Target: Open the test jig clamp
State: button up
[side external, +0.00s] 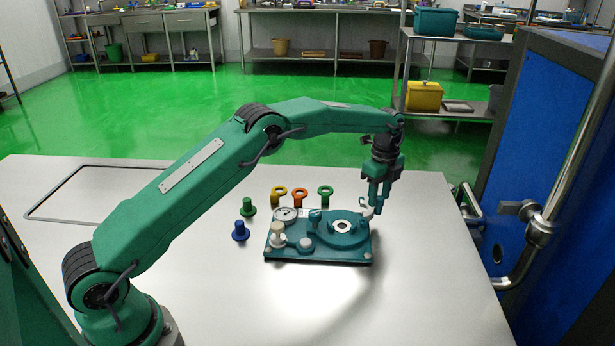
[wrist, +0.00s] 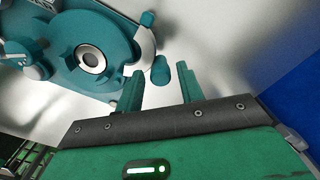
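The test jig (side external: 318,256) is a teal base on the table with a dial gauge (side external: 286,215) and a round teal seat with a metal ring (side external: 343,226). A white curved clamp piece (side external: 366,208) shows at its right rear. In the wrist view, the ring (wrist: 90,59) is upper left, and the white curved piece (wrist: 143,44) runs along the seat's edge. A short teal knob (wrist: 160,71) lies near its end. My gripper (side external: 378,209) is at the jig's right rear. In the wrist view my gripper (wrist: 160,69) is open, with the knob between its fingertips; contact is not visible.
Yellow (side external: 279,193), orange (side external: 300,196) and green (side external: 325,193) ring-topped pieces stand behind the jig. A green peg (side external: 248,207) and a blue peg (side external: 240,231) stand to its left. A blue door-like panel (side external: 545,130) with a metal handle stands right. The table's front is clear.

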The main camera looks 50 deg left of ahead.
aim_at(379, 197)
jog(key=shift+o, duration=0.2)
jog(key=shift+r, duration=0.1)
notch_tip(379, 197, up, 7)
jog(key=shift+r, duration=0.3)
dwell(0.4)
jog(key=s+a+r+n+t, duration=0.25)
jog(key=s+r+n, duration=0.65)
jog(key=s+r, duration=0.8)
jog(key=s+f+n+t, duration=0.1)
jog(key=s+f+n, duration=0.2)
jog(key=s, duration=0.9)
jog(key=s+f+n+t, duration=0.2)
jog(key=s+n, duration=0.4)
jog(key=s, duration=0.6)
jog(key=shift+s+a+f, duration=0.2)
jog(key=shift+a+f, duration=0.1)
jog(key=shift+f, duration=0.6)
